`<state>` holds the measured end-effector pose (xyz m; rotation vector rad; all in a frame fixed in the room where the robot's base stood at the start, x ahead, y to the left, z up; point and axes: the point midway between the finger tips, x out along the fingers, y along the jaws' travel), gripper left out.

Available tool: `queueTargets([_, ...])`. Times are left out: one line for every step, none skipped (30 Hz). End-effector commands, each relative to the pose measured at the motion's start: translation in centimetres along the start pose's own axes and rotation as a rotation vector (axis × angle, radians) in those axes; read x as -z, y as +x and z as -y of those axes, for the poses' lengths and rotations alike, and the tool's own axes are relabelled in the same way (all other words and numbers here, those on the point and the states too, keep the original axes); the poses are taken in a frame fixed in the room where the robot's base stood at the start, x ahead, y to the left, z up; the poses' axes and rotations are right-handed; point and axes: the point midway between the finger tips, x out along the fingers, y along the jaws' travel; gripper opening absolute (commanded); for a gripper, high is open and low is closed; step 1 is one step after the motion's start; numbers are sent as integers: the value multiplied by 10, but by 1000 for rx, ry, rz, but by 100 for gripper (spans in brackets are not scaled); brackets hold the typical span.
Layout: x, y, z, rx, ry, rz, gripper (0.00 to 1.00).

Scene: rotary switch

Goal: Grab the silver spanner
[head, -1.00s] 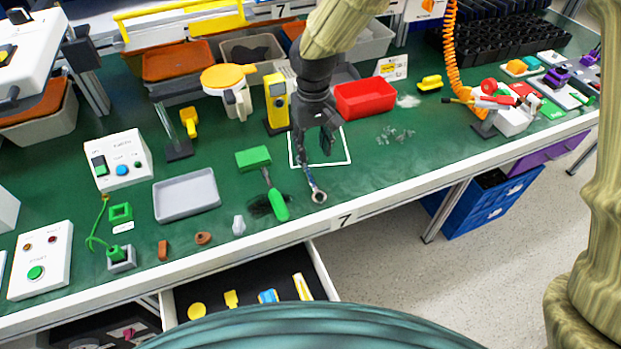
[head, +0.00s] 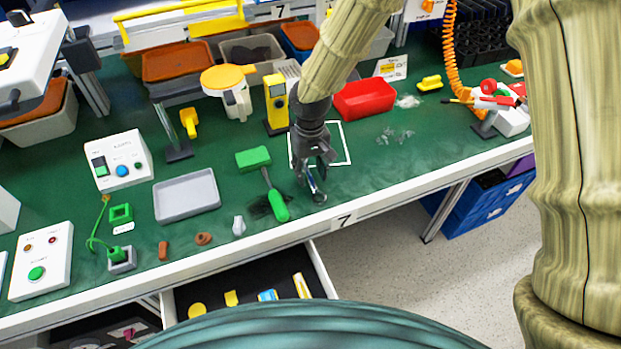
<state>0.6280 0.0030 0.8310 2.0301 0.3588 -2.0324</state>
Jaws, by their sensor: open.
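The silver spanner (head: 314,187) lies on the green bench top near its front edge, just right of the green-handled brush. Its ring end faces the front of the bench, and its upper part is hidden behind my gripper. My gripper (head: 314,176) points down over the spanner, with its fingers open and spread on either side of the shaft. I cannot tell whether the fingers touch it.
A green brush (head: 277,203) lies close on the left. A white outlined square (head: 345,143) is marked behind my gripper. A red bin (head: 364,98) and a yellow device (head: 276,103) stand farther back. An open drawer (head: 320,272) juts out below the bench edge.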

Motion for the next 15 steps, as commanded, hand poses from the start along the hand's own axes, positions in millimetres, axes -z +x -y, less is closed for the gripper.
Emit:
queueTargets([0, 6, 0, 0, -2, 2, 41])
queueTargets([0, 9, 0, 0, -2, 1, 41])
queueTargets([0, 12, 0, 1, -1, 0, 41])
queueTargets([0, 15, 0, 1, 0, 0, 41])
queueTargets([0, 17, 0, 1, 0, 0, 41])
queueTargets([0, 19, 0, 1, 0, 0, 41])
queueTargets([0, 20, 0, 0, 0, 0, 41])
queueTargets([0, 21, 0, 0, 0, 0, 41])
queueTargets([0, 21, 0, 0, 0, 0, 41])
queueTargets([0, 22, 0, 0, 0, 0, 41])
queueTargets([0, 22, 0, 0, 0, 0, 41])
queueTargets([0, 22, 0, 0, 0, 0, 41])
queueTargets([0, 22, 0, 0, 0, 0, 41])
queueTargets([0, 21, 0, 0, -1, -1, 41])
queueTargets([0, 21, 0, 0, -1, -1, 39])
